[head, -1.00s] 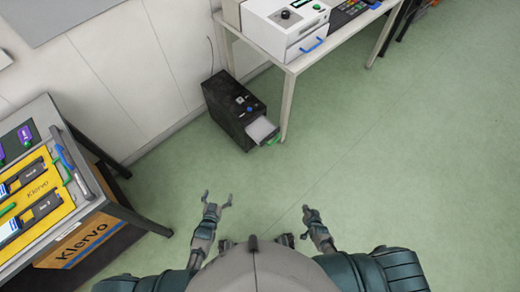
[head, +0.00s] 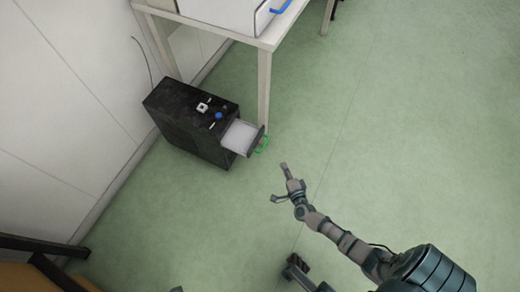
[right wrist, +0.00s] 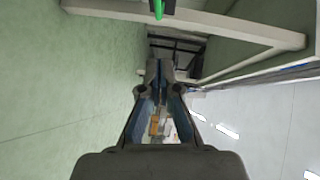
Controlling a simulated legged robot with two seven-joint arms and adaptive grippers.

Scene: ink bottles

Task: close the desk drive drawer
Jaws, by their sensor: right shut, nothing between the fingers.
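The desk drive (head: 180,118) is a black box on the floor beside the white table's leg in the head view. Its drawer (head: 240,137) stands out from the front, with a pale tray and a green handle (head: 261,145). In the right wrist view the green handle (right wrist: 158,9) shows at the top edge, beyond the fingertips. My right gripper (head: 281,183) is shut and empty, below and right of the drawer in the head view, apart from it. Its closed fingers (right wrist: 160,78) also show in the right wrist view. My left gripper is not clearly visible.
The white table (head: 225,25) stands behind the drive, its leg (head: 264,90) close beside the drawer. A white wall (head: 60,110) runs along the left. A dark frame (head: 45,250) is at the lower left. The green floor (head: 400,130) to the right is clear.

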